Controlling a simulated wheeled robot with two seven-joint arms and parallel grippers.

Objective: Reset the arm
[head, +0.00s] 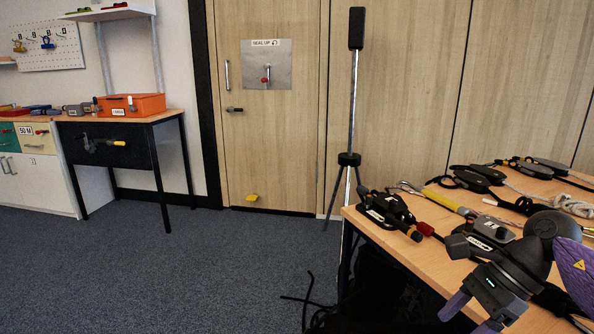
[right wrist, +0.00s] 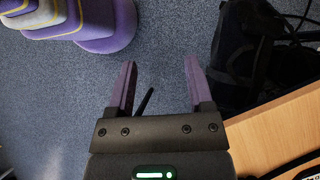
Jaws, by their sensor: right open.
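My right arm (head: 570,262), black with a purple shell, comes in from the lower right of the head view. Its gripper (head: 470,316) hangs at the left front edge of the wooden table (head: 436,216), pointing down. In the right wrist view the two purple fingers of the right gripper (right wrist: 159,66) are spread apart with nothing between them. Blue-grey carpet (right wrist: 165,30) lies beyond them. My left arm and gripper are not in view.
The table holds several devices and cords, including a black device (head: 388,212) and white rope (head: 572,206). A black bag (right wrist: 240,55) lies close to the right finger. A tripod stand (head: 350,158) stands behind the table. Open carpet (head: 180,270) is at left.

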